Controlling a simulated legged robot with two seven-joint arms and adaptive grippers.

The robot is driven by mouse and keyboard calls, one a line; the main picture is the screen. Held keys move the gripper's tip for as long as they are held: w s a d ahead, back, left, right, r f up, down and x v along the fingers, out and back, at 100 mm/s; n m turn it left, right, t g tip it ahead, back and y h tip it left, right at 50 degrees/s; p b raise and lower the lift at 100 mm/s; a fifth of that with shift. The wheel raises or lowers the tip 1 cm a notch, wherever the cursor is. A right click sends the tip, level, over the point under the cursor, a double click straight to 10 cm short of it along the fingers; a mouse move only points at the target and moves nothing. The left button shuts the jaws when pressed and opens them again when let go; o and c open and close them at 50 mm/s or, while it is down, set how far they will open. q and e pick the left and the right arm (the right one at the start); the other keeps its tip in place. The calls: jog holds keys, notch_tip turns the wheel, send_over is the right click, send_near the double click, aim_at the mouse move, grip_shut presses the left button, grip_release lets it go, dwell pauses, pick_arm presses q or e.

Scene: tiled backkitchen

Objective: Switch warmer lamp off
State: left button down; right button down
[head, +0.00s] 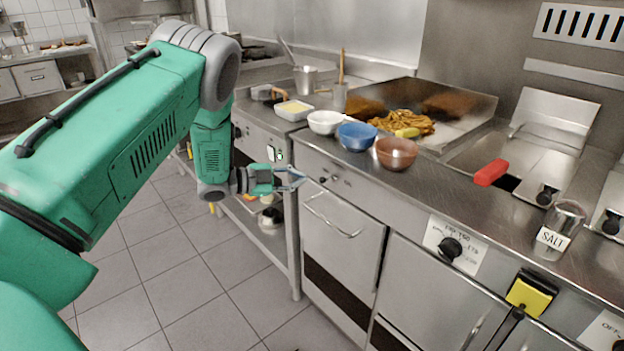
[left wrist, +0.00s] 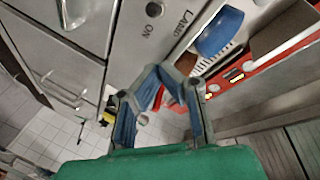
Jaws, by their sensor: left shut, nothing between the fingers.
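My left gripper (head: 290,180) is shut and empty, in front of the steel counter's front panel. In the left wrist view its blue fingers (left wrist: 160,75) close together at the tips. That view shows a steel panel (left wrist: 135,55) lettered "LAMP" and "ON", with a small dark round control (left wrist: 154,9) beyond the fingertips. In the head view small dark controls (head: 334,180) sit on the panel just right of the fingertips. I see a gap between fingers and control in the wrist view. The lamp itself is not clearly seen. My right gripper is out of view.
White (head: 325,122), blue (head: 357,136) and brown (head: 397,153) bowls stand near the counter edge above the gripper. Fries (head: 402,122) lie behind them. A cabinet door (head: 340,240) with a protruding handle is below. Tiled floor is clear at left.

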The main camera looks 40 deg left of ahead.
pick_arm(q)
jog(key=v, duration=0.4)
jog(key=shift+s+a+r, duration=0.1)
jog(key=shift+a+r, duration=0.1)
jog(key=shift+a, duration=0.2)
jog(key=s+d+f+n+g+y, duration=0.25)
jog(key=s+d+f+n, duration=0.3)
jog(key=f, duration=0.35)
jog(key=s+d+f+n+g+y, duration=0.2)
jog(key=s+d+f+n+y, duration=0.25)
jog(key=s+d+f, duration=0.35)
jog(key=s+d+f+n+g, duration=0.1)
jog(key=s+d+n+g, duration=0.1)
jog(key=s, duration=0.5)
jog(key=s+d+f+n+g+y, duration=0.1)
jog(key=s+d+f+g, duration=0.1)
jog(key=s, duration=0.6)
jog(key=s+d+f+n+g+y, duration=0.1)
jog(key=s+g, duration=0.3)
jog(key=s, duration=0.4)
jog(key=shift+d+f+n, duration=0.65)
jog(key=shift+d+n, duration=0.15)
jog(key=shift+d, duration=0.05)
